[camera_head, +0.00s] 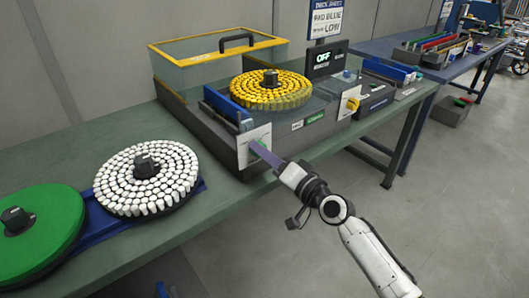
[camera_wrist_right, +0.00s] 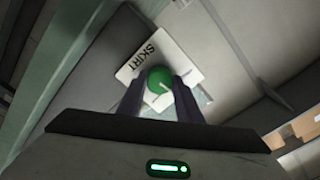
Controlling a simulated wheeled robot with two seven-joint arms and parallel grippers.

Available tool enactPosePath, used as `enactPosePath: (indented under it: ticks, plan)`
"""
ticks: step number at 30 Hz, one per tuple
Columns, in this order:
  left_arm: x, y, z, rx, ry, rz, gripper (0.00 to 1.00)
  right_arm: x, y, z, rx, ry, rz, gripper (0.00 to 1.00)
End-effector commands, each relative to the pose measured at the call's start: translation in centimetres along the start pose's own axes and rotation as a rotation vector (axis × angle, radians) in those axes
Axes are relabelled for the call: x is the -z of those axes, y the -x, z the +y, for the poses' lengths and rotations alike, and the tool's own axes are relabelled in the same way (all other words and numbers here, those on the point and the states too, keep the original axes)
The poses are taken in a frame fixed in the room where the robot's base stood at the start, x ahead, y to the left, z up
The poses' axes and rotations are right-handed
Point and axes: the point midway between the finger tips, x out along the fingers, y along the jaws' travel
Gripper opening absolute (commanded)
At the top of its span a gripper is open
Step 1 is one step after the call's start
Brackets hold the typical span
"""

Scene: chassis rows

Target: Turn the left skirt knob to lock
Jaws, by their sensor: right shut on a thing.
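The left skirt knob is a round green knob (camera_wrist_right: 160,80) with a pale pointer line, on a white plate (camera_wrist_right: 150,60) marked SKIRT in the right wrist view. In the head view the white plate (camera_head: 254,136) is on the front left face of the grey machine (camera_head: 290,135). My right gripper (camera_head: 256,148) reaches it from the lower right. In the wrist view its fingers (camera_wrist_right: 160,95) are on both sides of the green knob, shut on it. In the head view the fingers mostly hide the knob. My left gripper is not in view.
A yellow knob (camera_head: 352,104) is on a second plate farther right. A disc of white pieces (camera_head: 146,178) and a green disc (camera_head: 38,228) lie left on the table (camera_head: 60,140).

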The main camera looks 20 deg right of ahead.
Motion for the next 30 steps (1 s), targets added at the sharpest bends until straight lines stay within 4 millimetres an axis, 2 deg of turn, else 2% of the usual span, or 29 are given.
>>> enactPosePath:
  ticks: [18,30]
  plan:
    - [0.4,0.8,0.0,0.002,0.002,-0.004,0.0,0.0,0.0,0.0,-0.001,-0.571,0.0,0.1]
    - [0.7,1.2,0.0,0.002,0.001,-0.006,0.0,-0.1,0.0,0.1,-0.002,-0.799,0.0,0.1]
